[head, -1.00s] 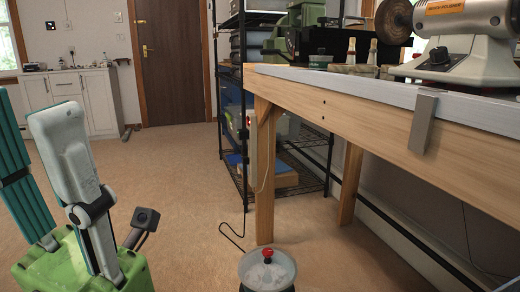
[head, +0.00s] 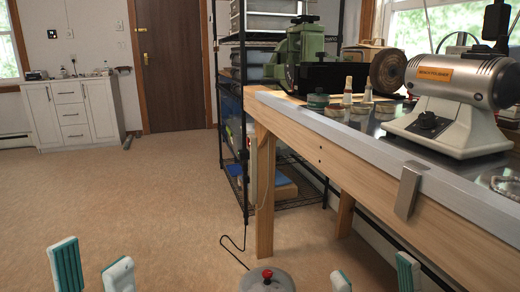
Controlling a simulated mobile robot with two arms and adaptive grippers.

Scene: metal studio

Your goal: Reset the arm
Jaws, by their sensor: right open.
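My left gripper (head: 91,271) shows at the bottom left of the head view. Its two pale fingers with teal pads point up and stand apart, with bare floor visible between them. My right gripper (head: 375,275) shows at the bottom right, below the workbench edge in the picture. Its two fingers are apart, and I see nothing between them. Only the finger ends of both grippers are in the picture; the wrists and most of both arms are out of view.
A wooden workbench (head: 350,165) fills the right side, with a bench polisher (head: 450,98) and a green machine (head: 302,58) on top. A black wire shelf (head: 243,195) stands behind it. White cabinets (head: 75,115) and a brown door (head: 172,65) are at the back.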

